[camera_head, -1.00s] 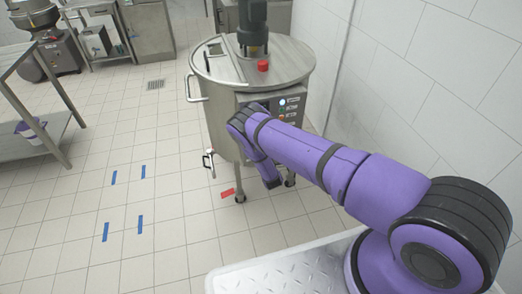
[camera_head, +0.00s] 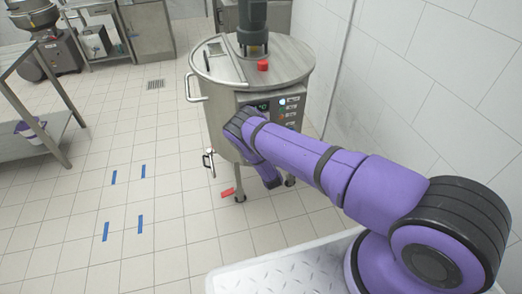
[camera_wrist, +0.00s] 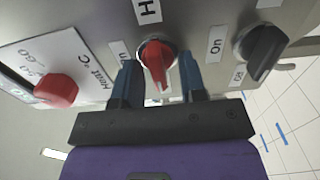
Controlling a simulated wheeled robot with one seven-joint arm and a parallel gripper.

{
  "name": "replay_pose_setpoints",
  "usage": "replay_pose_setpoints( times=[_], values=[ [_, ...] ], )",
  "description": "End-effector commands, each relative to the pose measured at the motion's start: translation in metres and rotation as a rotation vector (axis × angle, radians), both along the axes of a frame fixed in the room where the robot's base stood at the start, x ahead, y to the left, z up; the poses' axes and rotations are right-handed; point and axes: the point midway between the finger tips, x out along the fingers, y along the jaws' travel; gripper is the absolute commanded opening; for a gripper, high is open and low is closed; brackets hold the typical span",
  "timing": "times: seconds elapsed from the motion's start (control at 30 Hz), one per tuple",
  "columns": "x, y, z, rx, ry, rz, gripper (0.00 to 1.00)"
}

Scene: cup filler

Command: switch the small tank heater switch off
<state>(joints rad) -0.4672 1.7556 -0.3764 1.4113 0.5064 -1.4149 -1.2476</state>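The tank (camera_head: 235,115) is a round steel vessel with a control panel (camera_head: 290,112) on its front right side. In the wrist view, a red rotary switch (camera_wrist: 157,62) sits on the panel under a label starting with "H". Its handle points down in the picture, tilted slightly right. An "On" label is partly hidden at its left. My gripper (camera_wrist: 161,75) is open, with one dark blue finger on each side of the switch handle and a gap visible on both sides. In the head view, my arm hides the gripper.
In the wrist view, a red knob (camera_wrist: 57,90) marked with a °C scale is left of the gripper, and a black switch (camera_wrist: 262,48) with an "On" label is right. A steel shelf (camera_head: 40,118) stands at left.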

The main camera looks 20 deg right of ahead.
Motion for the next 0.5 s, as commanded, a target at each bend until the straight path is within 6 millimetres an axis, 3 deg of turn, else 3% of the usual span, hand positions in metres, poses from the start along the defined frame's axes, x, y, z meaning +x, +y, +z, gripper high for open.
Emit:
replay_pose_setpoints(
  times=[0.27,0.5],
  values=[
    [-0.003,0.001,0.001,0.001,-0.002,0.001,0.38],
    [-0.037,0.001,0.0,0.0,0.001,0.001,0.38]
  ],
)
